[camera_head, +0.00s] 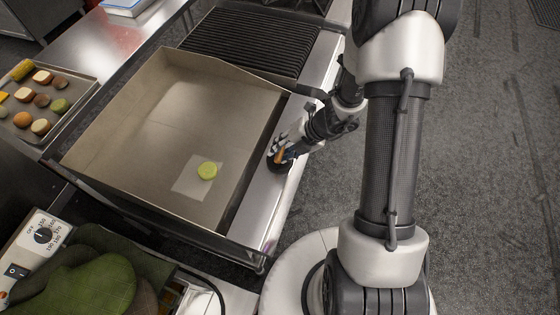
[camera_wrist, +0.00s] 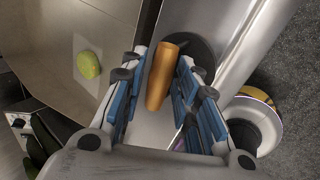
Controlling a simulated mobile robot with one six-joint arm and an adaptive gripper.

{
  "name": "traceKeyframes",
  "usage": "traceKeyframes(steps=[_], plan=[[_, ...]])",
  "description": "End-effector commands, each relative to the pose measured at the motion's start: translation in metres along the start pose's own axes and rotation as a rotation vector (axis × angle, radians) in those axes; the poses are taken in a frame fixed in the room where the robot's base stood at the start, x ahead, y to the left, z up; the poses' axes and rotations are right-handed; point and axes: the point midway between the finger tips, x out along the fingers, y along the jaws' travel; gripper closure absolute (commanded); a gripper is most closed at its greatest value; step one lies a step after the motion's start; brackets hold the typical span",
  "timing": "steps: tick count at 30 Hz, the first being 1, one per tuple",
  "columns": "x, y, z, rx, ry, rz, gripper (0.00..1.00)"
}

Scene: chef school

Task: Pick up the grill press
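The grill press has a wooden handle and a dark round plate. It sits on the steel ledge to the right of the griddle pan; in the head view its dark plate (camera_head: 273,166) shows partly under my gripper (camera_head: 283,151). In the wrist view the wooden handle (camera_wrist: 165,75) lies between the two blue-padded fingers of my gripper (camera_wrist: 161,58). A gap shows between the left finger and the handle; the right finger is very near it. The fingers are apart, and contact cannot be told. The dark plate (camera_wrist: 203,52) shows behind the right finger.
A wide griddle pan (camera_head: 150,110) holds a green-yellow round piece (camera_head: 207,170) on a pale square sheet (camera_head: 187,187). A ribbed grill (camera_head: 250,42) is behind. A food tray (camera_head: 62,113) is left, and green mitts (camera_head: 90,285) lie front left. Open floor is at right.

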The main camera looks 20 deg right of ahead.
Motion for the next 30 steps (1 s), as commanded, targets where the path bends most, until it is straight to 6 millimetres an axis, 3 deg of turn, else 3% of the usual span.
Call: traceKeyframes(steps=[3, 11, 24, 30], plan=[[0.0135, -0.0009, -0.0002, -0.001, 0.001, 0.0, 0.71], [0.0142, 0.0001, 0.0001, -0.001, -0.001, 0.0, 0.71], [0.0141, 0.0, -0.0001, 0.0, 0.0, 0.0, 1.0], [0.0141, 0.0, -0.0001, 0.0, 0.0, 0.0, 1.0]])
